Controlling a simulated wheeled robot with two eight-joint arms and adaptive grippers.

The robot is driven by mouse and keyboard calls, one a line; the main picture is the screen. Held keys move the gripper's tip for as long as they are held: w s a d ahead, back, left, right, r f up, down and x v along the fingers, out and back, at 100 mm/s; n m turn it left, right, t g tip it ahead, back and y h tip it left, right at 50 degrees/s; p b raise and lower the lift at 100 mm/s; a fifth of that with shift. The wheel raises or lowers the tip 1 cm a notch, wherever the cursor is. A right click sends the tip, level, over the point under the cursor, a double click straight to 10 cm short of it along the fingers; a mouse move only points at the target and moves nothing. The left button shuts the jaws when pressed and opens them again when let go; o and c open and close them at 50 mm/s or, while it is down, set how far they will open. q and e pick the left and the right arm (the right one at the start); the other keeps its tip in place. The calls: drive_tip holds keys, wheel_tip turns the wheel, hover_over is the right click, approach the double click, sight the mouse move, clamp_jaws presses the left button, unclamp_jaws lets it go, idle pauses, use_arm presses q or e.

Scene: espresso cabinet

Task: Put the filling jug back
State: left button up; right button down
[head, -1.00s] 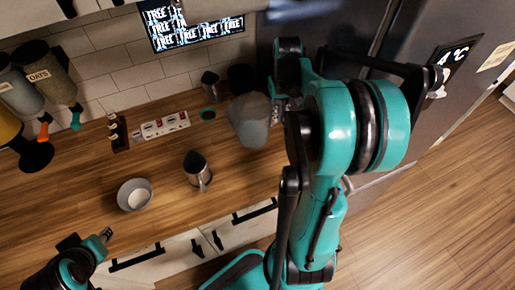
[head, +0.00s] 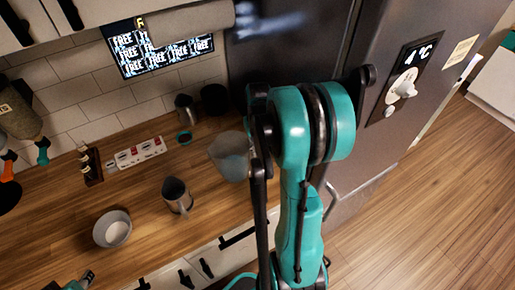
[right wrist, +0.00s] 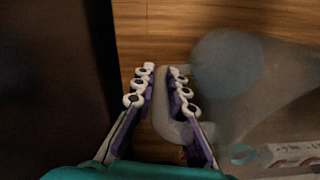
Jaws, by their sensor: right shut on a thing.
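The filling jug (head: 229,157) is a translucent grey vessel near the right end of the wooden counter, by the fridge. In the right wrist view its body (right wrist: 245,85) is to the right of the fingers. My right gripper (right wrist: 160,72) is shut on its pale handle (right wrist: 170,126). In the head view my teal right arm hides most of that gripper. I cannot tell whether the jug's base touches the counter. My left gripper (head: 86,278) shows only in part at the bottom left edge, and its opening is unclear.
A steel pitcher (head: 177,196) and a grey bowl (head: 113,229) stand on the counter to the left. A power strip (head: 138,153), small bottles (head: 89,166), a metal cup (head: 185,108) and a dark canister (head: 214,99) are farther back. The dark fridge (head: 290,65) is close on the right.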

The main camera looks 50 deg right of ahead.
drive_tip(key=shift+f, duration=0.2)
drive_tip(key=c, duration=1.5)
unclamp_jaws()
drive_tip(key=shift+c, duration=0.2)
drive_tip(key=shift+r, duration=0.1)
drive_tip(key=shift+r, duration=0.35)
wheel_tip(320, 180, up, 12)
drive_tip(key=p, duration=0.3)
drive_tip(key=shift+f, duration=0.25)
drive_tip(key=s+a+r+n+t, duration=0.1)
drive_tip(key=s+a+n+t, duration=0.1)
drive_tip(key=a, duration=1.1)
drive_tip(key=s+a+r+n+t, duration=0.1)
drive_tip(key=a+t, duration=0.4)
drive_tip(key=a, duration=0.8)
drive_tip(key=shift+s+a+r+n, duration=0.2)
drive_tip(key=shift+s+n, duration=0.3)
drive_tip(key=shift+n, duration=0.7)
